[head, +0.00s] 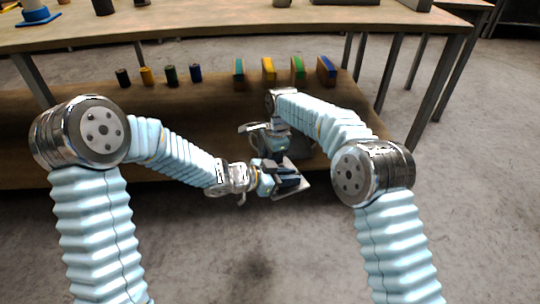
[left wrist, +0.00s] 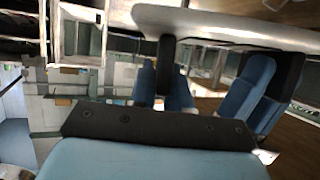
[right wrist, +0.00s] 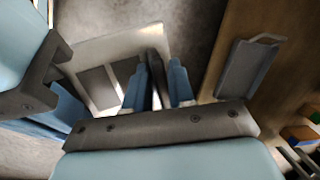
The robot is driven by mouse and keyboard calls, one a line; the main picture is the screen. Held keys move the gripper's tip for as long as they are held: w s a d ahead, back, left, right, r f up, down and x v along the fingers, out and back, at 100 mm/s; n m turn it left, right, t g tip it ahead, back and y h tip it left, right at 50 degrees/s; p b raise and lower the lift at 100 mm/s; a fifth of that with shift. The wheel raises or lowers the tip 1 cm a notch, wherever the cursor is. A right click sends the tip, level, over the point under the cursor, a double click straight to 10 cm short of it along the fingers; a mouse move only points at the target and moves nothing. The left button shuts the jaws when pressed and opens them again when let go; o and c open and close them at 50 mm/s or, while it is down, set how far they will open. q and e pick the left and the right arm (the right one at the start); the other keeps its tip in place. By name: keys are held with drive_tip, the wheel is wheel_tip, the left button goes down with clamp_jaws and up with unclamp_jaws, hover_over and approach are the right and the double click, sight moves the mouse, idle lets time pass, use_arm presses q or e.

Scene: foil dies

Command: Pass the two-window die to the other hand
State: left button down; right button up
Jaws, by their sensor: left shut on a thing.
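The two-window die is a pale metal plate with two dark openings; its face shows in the right wrist view (right wrist: 88,52). In the head view it (head: 298,192) is held up in front of the low brown table. My left gripper (head: 282,180) is shut on it, and the left wrist view shows the plate nearly edge-on (left wrist: 230,24). My right gripper (head: 284,152) is just behind it, fingers apart (right wrist: 158,88). A dark upright bar shows between those fingers, by the die's edge; I cannot tell whether they touch it.
A grey plate with a handle (right wrist: 252,68) lies on the brown table (head: 215,100). Small cylinders (head: 146,76) and coloured blocks (head: 268,69) stand along its back. A higher wooden table (head: 200,30) is behind. Bare floor (head: 250,260) is in front.

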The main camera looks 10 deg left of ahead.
use_arm(q)
drive_tip(key=c, duration=1)
unclamp_jaws()
drive_tip(key=shift+s+d, duration=0.1)
drive_tip(key=shift+d, duration=0.05)
drive_tip(key=v, duration=1.2)
wheel_tip(320, 180, down, 19)
drive_tip(key=n+y, duration=0.5)
drive_tip(key=n, duration=0.4)
drive_tip(key=s+f+n+g+y, duration=0.1)
drive_tip(key=s+f+n+g, duration=0.1)
drive_tip(key=s+f, duration=0.4)
drive_tip(key=s+f+n+g+y, duration=0.1)
drive_tip(key=s+f+g, duration=0.3)
drive_tip(key=s, duration=0.6)
wheel_tip(320, 180, down, 2)
drive_tip(key=shift+s+d+f+n, duration=0.1)
drive_tip(key=shift+s+d+n, duration=0.15)
drive_tip(key=shift+n, duration=0.55)
